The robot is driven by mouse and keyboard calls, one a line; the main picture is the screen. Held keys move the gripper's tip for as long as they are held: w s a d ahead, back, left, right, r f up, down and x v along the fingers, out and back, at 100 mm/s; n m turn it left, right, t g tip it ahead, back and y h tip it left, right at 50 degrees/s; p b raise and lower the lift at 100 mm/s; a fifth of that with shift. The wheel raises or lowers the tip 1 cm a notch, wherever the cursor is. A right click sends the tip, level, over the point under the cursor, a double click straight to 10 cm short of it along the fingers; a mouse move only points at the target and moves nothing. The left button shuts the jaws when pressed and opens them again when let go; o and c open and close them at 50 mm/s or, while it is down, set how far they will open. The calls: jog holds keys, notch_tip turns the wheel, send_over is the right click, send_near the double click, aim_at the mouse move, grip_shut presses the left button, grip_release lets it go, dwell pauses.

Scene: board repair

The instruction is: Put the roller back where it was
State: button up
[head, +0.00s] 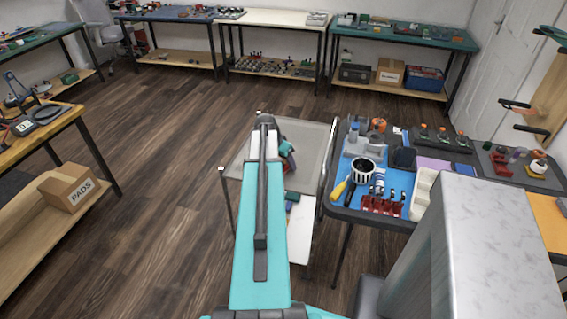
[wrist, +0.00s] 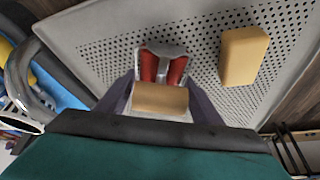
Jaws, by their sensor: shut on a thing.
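The roller (wrist: 160,98) shows in the wrist view as a short tan cylinder, seen from its side. My gripper (wrist: 160,70) is shut on it, with red and silver parts just beyond the cylinder. Its far side is hidden. Roller and gripper are over a grey perforated surface (wrist: 205,70); I cannot tell whether the roller touches it. In the head view the same grey surface (head: 308,138) lies beyond my teal arm, and my gripper (head: 287,158) is partly hidden by the arm. The roller cannot be made out there.
A tan block (wrist: 243,55) lies on the perforated surface to the right of my gripper. A dark-rimmed table with a blue mat (head: 350,207) stands close on the right, crowded with tools and red parts (head: 380,207). The wooden floor (head: 165,130) to the left is clear.

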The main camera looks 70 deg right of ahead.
jog(key=shift+a+f, duration=0.2)
jog(key=shift+f, duration=0.3)
jog(key=c, duration=0.4)
jog(key=o, duration=1.4)
jog(key=shift+w+r, duration=0.1)
jog(key=shift+d+r+p, duration=0.1)
jog(key=shift+r+p, duration=0.25)
jog(key=shift+r, duration=0.1)
jog(key=shift+w+r, duration=0.15)
jog(key=shift+r, duration=0.1)
jog(key=b+v, duration=0.2)
jog(key=v, duration=0.9)
jog(key=shift+r, duration=0.4)
